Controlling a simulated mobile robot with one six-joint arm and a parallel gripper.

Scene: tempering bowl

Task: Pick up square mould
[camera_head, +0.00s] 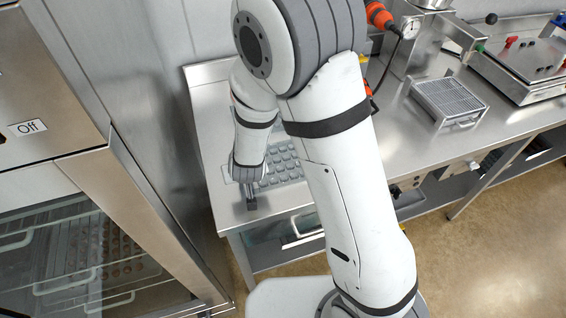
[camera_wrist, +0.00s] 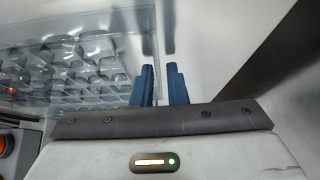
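The square mould (camera_wrist: 75,65) is a clear tray with rows of rounded cavities, lying flat on the steel worktop. It also shows in the head view (camera_head: 284,163), partly hidden behind my arm. My gripper (camera_wrist: 161,72) is at the mould's right edge in the wrist view, and in the head view (camera_head: 250,201) it points down near the worktop's front left corner. Its two blue fingers stand a narrow gap apart. The left finger overlaps the mould's rim and the right one is outside it. The rim seems to run between them, with space beside it.
A steel cabinet (camera_head: 150,195) with a glass door stands close on the left. A wire rack (camera_head: 448,102) and a steel machine (camera_head: 520,60) are on the worktop at right. A red round button (camera_wrist: 6,146) is at lower left in the wrist view.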

